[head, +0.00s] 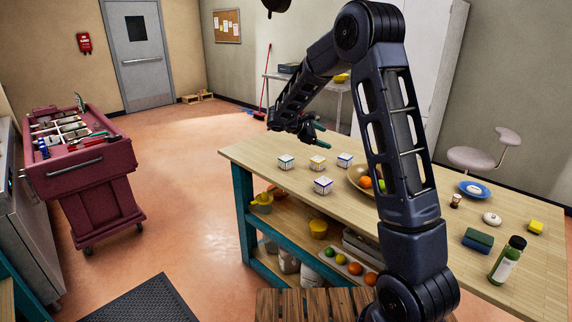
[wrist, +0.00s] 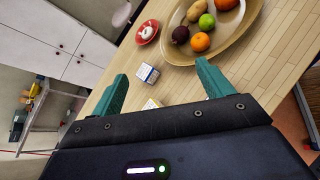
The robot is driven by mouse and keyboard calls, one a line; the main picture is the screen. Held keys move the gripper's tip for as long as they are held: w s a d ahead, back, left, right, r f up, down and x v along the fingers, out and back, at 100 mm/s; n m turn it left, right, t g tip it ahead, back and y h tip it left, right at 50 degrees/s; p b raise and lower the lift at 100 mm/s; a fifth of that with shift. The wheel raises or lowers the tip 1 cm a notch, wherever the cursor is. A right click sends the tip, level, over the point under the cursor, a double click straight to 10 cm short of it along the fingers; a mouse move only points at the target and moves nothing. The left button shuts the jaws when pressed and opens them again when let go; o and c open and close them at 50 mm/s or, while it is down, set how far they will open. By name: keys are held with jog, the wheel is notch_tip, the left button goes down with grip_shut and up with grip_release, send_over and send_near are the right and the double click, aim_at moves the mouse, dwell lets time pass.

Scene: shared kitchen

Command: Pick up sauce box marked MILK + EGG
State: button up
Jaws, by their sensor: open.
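Several small white boxes with printed labels stand on the wooden table: a left box (head: 286,162), a middle box (head: 317,163), a right box (head: 345,160) and a nearer box (head: 323,185). Their print is too small to read, so I cannot tell which is marked MILK + EGG. My gripper (head: 314,130) is open and empty, above the far left part of the table. In the wrist view, my green fingers (wrist: 162,69) are spread apart. A blue-edged box (wrist: 147,74) shows between them, and a yellow-edged box (wrist: 151,104) is partly hidden by the gripper body.
A wide bowl (wrist: 236,38) of fruit and vegetables stands on the table, partly behind my arm in the head view. A red plate (wrist: 147,32) holds a white item. A green bottle (head: 507,262), sponge (head: 478,240) and blue plate (head: 474,190) are at the right.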

jog(key=w+a+f+n+t+h, duration=0.1)
jog(key=w+a+f+n+t, duration=0.35)
jog(key=w+a+f, duration=0.4)
jog(key=n+t, duration=0.4)
jog(key=n, duration=0.1)
send_near(287, 157)
jog(key=shift+f+x, duration=0.15)
jog(key=shift+x, duration=2.4)
jog(key=shift+f+x, duration=0.2)
jog(key=shift+x, duration=2.4)
jog(key=c, duration=1.1)
